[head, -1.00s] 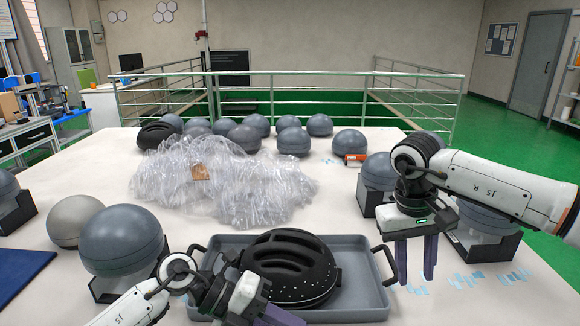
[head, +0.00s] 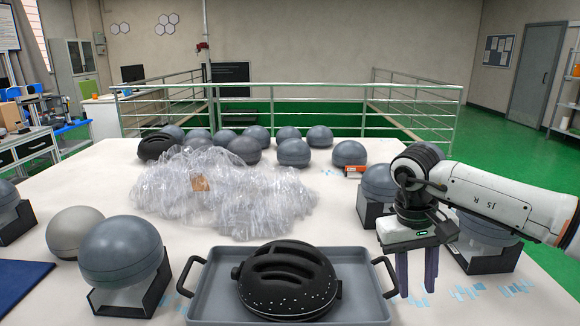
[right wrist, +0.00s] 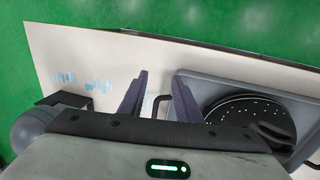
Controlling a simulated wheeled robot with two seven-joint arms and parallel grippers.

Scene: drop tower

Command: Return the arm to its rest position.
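My right gripper (head: 417,290) hangs fingers down just right of the grey tray, above the white table. It is empty, with a gap between its two purple fingers; the gap also shows in the right wrist view (right wrist: 159,80). My left gripper and arm are not in the head view. A black slotted dome with white dots (head: 287,280) sits in the grey tray (head: 215,290). The tray and dome also show at the right of the right wrist view, partly cut off by the frame edge.
A grey ball on a black stand (head: 121,252) and a lighter ball (head: 75,231) are left of the tray. Clear crumpled wrap (head: 240,205) lies mid-table. Several grey domes stand behind it. Balls on stands (head: 380,182) are near the right arm. A railing (head: 290,88) runs behind.

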